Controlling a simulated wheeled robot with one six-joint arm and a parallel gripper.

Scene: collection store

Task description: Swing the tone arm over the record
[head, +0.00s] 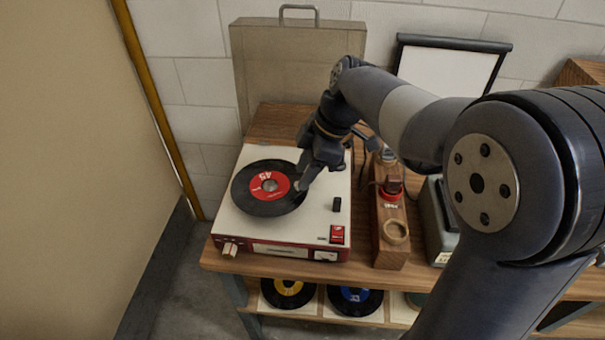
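A white and red record player (250,228) stands on the wooden shelf. A black record with a red label (268,186) lies on its platter. My gripper (304,182) reaches down from the upper right, over the right edge of the record. A small grey piece shows at its fingertips; I cannot tell whether it is the tone arm or part of a finger. The rest of the tone arm is hidden behind my gripper and wrist. Whether the fingers are open or shut is not clear.
A wooden block with several round fittings (391,253) stands just right of the player, with a grey-green device (437,215) beyond it. A beige case (265,75) and a framed white panel (449,70) stand behind. Records, including a yellow-labelled one (288,290), lie below.

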